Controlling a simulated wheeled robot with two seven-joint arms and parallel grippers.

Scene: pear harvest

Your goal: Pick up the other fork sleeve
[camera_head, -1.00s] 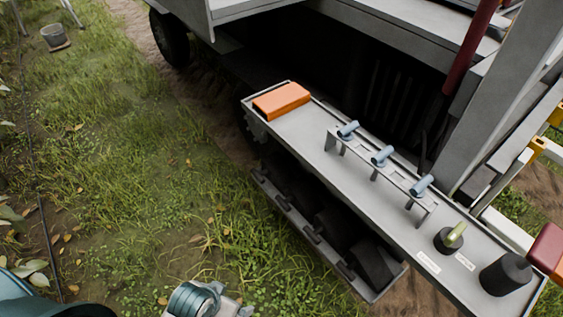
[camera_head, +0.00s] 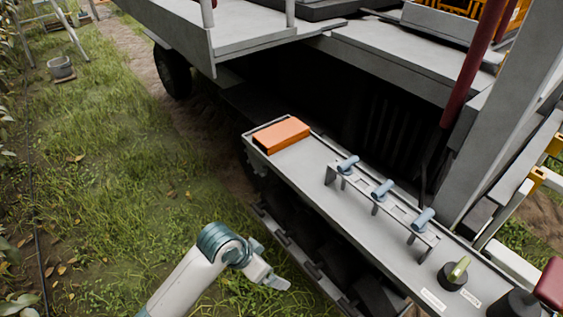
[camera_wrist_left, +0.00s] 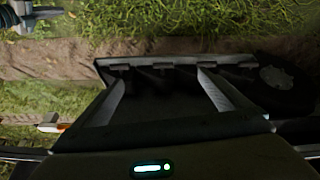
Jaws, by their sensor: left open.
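An orange block-shaped piece (camera_head: 281,135), which looks like a fork sleeve, lies at the far left end of a long grey machine panel (camera_head: 340,225) in the head view. No second sleeve can be made out. My left gripper (camera_head: 276,281) is open and empty in the lower middle, in front of the panel's near side. In the picture it is well below the orange piece and apart from it. In the left wrist view no sleeve can be made out. My right gripper is not in view.
The panel carries several controls: blue-grey levers (camera_head: 382,189) on a raised bracket, a green-topped knob (camera_head: 457,271) and a black base with a red handle (camera_head: 549,285). Above is a grey machine deck (camera_head: 390,65). Grass (camera_head: 120,180) lies open to the left.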

